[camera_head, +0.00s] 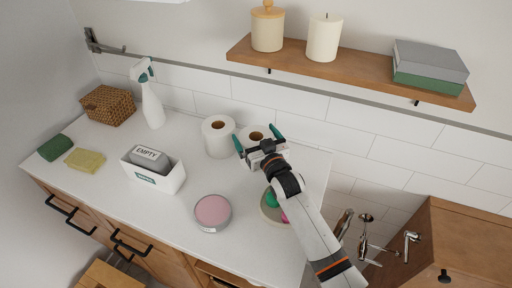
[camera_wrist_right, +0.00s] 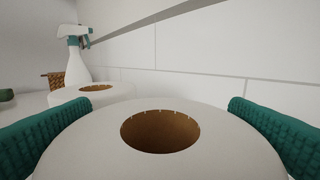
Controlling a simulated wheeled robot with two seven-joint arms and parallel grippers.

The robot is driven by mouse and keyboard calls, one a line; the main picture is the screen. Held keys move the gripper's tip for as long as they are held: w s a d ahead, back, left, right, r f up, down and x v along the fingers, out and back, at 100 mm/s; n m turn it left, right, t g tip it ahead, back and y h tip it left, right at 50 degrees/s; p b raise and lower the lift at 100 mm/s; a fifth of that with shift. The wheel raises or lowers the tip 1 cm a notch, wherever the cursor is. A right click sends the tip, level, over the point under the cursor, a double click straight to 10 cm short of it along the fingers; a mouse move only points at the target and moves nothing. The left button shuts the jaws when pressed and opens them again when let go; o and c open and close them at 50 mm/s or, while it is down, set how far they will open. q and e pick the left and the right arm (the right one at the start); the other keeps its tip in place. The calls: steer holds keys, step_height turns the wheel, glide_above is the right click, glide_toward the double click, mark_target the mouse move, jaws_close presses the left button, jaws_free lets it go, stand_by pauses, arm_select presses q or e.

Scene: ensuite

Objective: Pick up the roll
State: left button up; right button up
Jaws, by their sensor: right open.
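Two white paper rolls stand upright on the counter by the wall. The right-hand roll (camera_head: 256,130) is partly hidden behind my right gripper (camera_head: 257,139). In the right wrist view this roll (camera_wrist_right: 160,165) fills the bottom middle, with its brown core hole facing up. The green fingers of my right gripper are open, one on each side of the roll; I cannot tell whether they touch it. The other roll (camera_head: 218,138) stands just to the left, and also shows behind in the wrist view (camera_wrist_right: 90,97). My left gripper is not in view.
A spray bottle (camera_head: 152,103), wicker basket (camera_head: 108,106), white box (camera_head: 153,177) and pink-topped tin (camera_head: 213,212) stand on the counter (camera_head: 195,178). A round dish (camera_head: 268,212) lies beneath my right arm. A wooden shelf (camera_head: 360,72) hangs above the rolls.

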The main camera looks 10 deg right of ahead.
steer(key=c, duration=0.8)
steer(key=shift+c, duration=0.2)
